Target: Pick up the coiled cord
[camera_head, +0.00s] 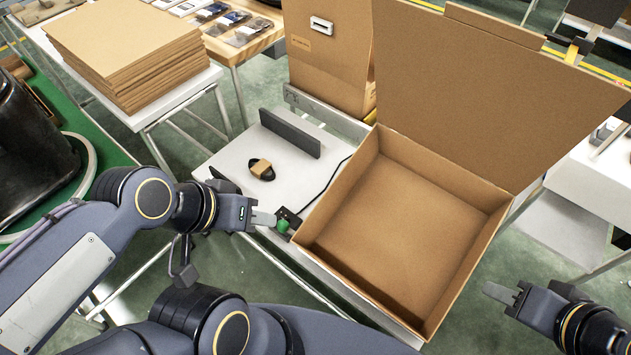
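The coiled cord (267,174) is a small black coil with a tan band around its middle. It lies on the white table (228,160), left of the open cardboard box. My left gripper (266,218) is over the front edge of the table, nearer to me than the cord and apart from it. Its light fingertips point right, and the gap between them cannot be made out. My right gripper (497,292) is right of the box, far from the cord. Its fingers overlap in this view, so its opening cannot be made out.
The open cardboard box (395,210) is empty, its lid raised behind. A dark upright plate (290,133) stands behind the cord. A small device with a green button (284,224) is by my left fingertips. Flat cardboard stacks (125,50) lie on a table at upper left.

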